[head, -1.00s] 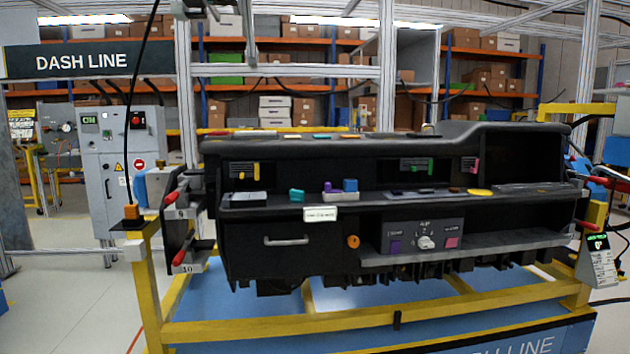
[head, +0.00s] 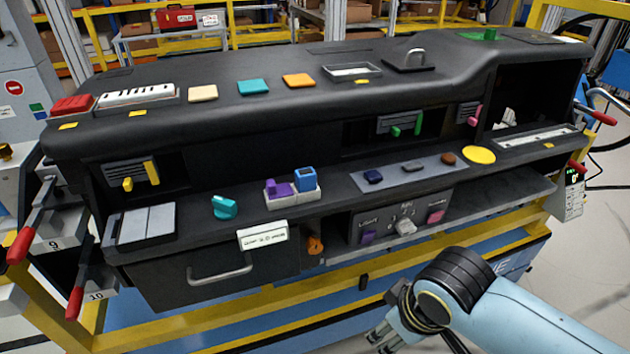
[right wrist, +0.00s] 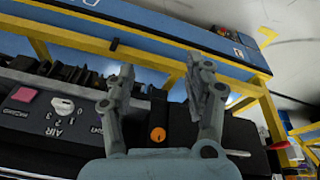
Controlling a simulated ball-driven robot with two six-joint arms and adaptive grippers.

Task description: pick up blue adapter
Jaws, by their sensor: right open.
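A blue block with a hollow top, which looks like the blue adapter (head: 305,182), stands on a small white holder (head: 291,198) on the dashboard's ledge. A purple piece (head: 279,190) sits beside it on the left. My right gripper (head: 382,337) is low in front of the dashboard, below and to the right of the block, apart from it. In the right wrist view its two fingers (right wrist: 161,76) are spread with nothing between them. The blue block does not show in the right wrist view. My left gripper is not in view.
A teal piece (head: 224,207) is left of the holder. A grey mat (head: 409,173) with small dark pieces lies to its right. Below are a white label (head: 262,235), an orange knob (head: 315,244) and a drawer handle (head: 220,276). A yellow frame rail (head: 500,228) runs in front.

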